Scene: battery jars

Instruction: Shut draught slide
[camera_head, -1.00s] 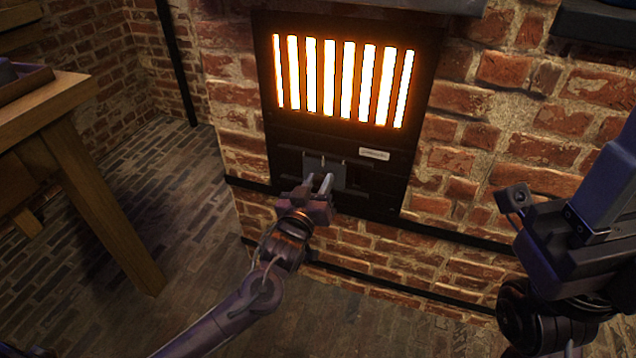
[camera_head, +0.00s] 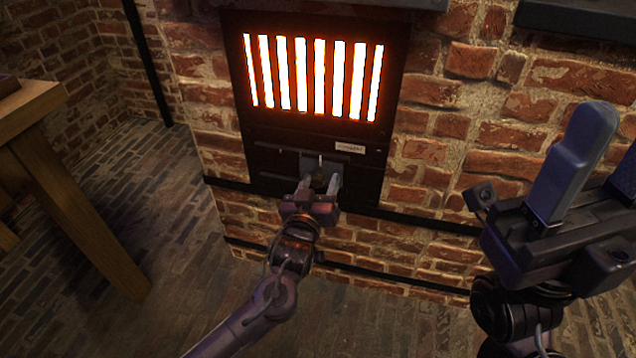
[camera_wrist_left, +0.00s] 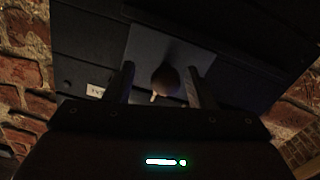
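The draught slide is a dark grey plate (camera_head: 345,166) low on the black stove front, with a small round knob (camera_head: 319,183). In the left wrist view the plate (camera_wrist_left: 150,48) and the dark round knob (camera_wrist_left: 166,78) show more closely. My left gripper (camera_head: 320,185) is at the slide, with one finger on each side of the knob. In the wrist view its fingers (camera_wrist_left: 159,86) stand apart, with gaps between them and the knob. My right gripper (camera_head: 602,165) is at the right, its fingers apart and empty, away from the stove.
The stove's glowing grate (camera_head: 315,77) is above the slide. A small white label (camera_head: 350,148) is just above the plate's right part. Brick wall (camera_head: 440,165) surrounds the stove front. A wooden table (camera_head: 60,180) stands at the left. The brick floor between is clear.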

